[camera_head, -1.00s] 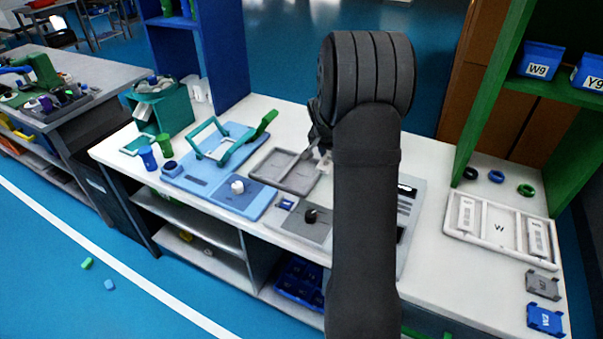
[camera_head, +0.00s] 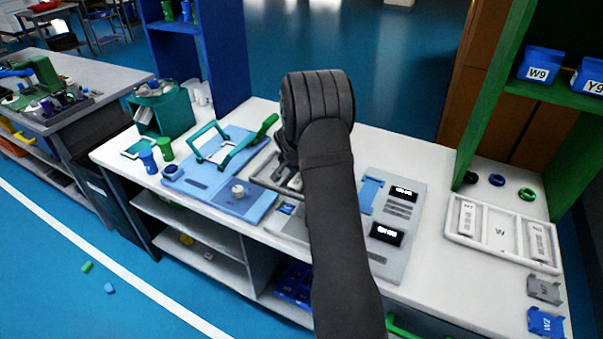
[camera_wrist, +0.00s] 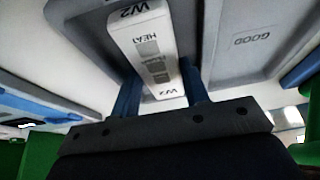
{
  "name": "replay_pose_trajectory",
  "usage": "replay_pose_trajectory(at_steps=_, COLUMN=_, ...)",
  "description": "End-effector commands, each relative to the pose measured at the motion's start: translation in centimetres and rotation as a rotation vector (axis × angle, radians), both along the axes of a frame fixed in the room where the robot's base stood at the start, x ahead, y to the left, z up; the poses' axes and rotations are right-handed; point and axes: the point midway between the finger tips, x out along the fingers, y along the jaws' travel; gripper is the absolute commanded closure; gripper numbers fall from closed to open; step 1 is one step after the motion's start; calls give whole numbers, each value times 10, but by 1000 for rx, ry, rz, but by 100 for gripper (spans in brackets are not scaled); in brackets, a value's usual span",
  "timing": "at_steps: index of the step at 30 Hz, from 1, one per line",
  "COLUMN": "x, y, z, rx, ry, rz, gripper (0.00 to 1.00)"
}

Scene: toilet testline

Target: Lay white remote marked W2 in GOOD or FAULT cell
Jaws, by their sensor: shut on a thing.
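The white remote marked W2 (camera_wrist: 145,45), with HEAT and grey buttons on its face, is between the two blue fingers of my gripper (camera_wrist: 158,88). My gripper is shut on it, near one end. In the wrist view it is over a grey surface, beside a grey recessed cell marked GOOD (camera_wrist: 250,40). I cannot tell whether the remote touches the surface below. In the head view my arm hides most of the gripper and remote, over the grey tray (camera_head: 262,170). No FAULT mark is readable.
A blue board (camera_head: 225,195) with a teal frame lies left of the tray. A grey panel with dark displays (camera_head: 388,234) is to the right. A white tray marked W (camera_head: 500,234) holds white remotes at the far right. Blue and green shelves stand behind.

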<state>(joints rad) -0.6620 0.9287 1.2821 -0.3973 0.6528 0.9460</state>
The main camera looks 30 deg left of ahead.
Motion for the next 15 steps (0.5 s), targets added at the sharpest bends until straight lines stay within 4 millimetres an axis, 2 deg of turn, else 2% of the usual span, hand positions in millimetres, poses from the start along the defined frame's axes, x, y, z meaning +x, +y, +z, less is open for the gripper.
replay_pose_trajectory(at_steps=9, x=0, y=0, z=-3, rx=0, ry=0, rz=0, gripper=83)
replay_pose_trajectory(at_steps=10, x=0, y=0, z=-3, rx=0, ry=0, rz=0, gripper=53)
replay_pose_trajectory(at_steps=12, x=0, y=0, z=-2, rx=0, ry=0, rz=0, gripper=39)
replay_pose_trajectory(at_steps=15, x=0, y=0, z=-2, rx=0, ry=0, rz=0, gripper=37)
